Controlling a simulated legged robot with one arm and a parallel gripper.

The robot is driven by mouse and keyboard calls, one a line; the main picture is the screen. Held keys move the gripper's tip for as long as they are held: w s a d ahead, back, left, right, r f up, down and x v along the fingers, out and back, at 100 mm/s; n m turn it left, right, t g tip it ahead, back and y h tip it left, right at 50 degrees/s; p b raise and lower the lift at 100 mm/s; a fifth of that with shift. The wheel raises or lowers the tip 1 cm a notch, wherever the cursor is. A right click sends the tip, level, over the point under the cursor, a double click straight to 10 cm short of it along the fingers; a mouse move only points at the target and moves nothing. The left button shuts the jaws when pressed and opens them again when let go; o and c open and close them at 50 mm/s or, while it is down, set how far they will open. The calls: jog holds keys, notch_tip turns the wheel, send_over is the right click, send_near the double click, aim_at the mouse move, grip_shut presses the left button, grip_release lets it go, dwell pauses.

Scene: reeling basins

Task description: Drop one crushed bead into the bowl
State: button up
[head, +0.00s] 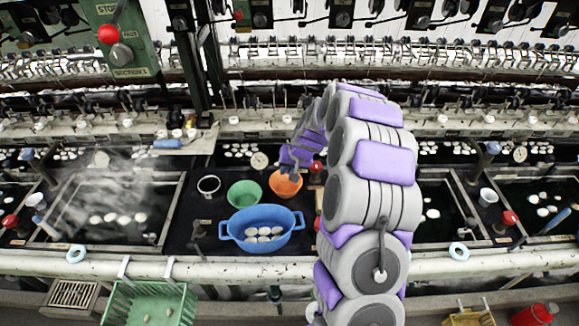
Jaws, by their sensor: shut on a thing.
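My gripper (291,168) hangs at the end of my grey and purple arm, just above the back of the orange bowl (286,187). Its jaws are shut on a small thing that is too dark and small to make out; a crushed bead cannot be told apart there. The orange bowl's back rim is partly covered by the gripper. A green bowl (244,194) stands just left of it and looks empty. A blue two-handled tub (262,221) in front holds several white oval pieces (264,234).
Dark water basins (110,212) with floating white pieces lie on both sides; the left one steams. A pale rail (200,270) runs along the front. A green crate (148,302) sits below. Reeling machinery fills the back.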

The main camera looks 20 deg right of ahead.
jog(key=shift+o, duration=1.2)
jog(key=shift+a+r, duration=0.15)
jog(key=shift+a, duration=0.85)
jog(key=o, duration=0.3)
jog(key=shift+a, duration=0.2)
jog(key=shift+o, duration=0.7)
jog(key=shift+d, duration=1.2)
jog(key=shift+p+v, duration=1.55)
jog(key=shift+v, duration=7)
jog(key=s+a+r+n+g, duration=0.2)
jog(key=s+a+r, duration=0.1)
jog(key=s+a, duration=0.5)
jog(key=s+a+r+n+g, duration=0.1)
jog(key=s+a+r, duration=0.1)
jog(key=s+a, duration=0.65)
jog(key=s+g, duration=0.1)
jog(key=s, duration=0.6)
jog(key=s+g+h, duration=0.1)
jog(key=s, duration=0.6)
jog(key=s+a+n+g+h, duration=0.1)
jog(key=s, duration=0.7)
jog(key=shift+a+f, duration=0.1)
jog(key=shift+f, duration=0.15)
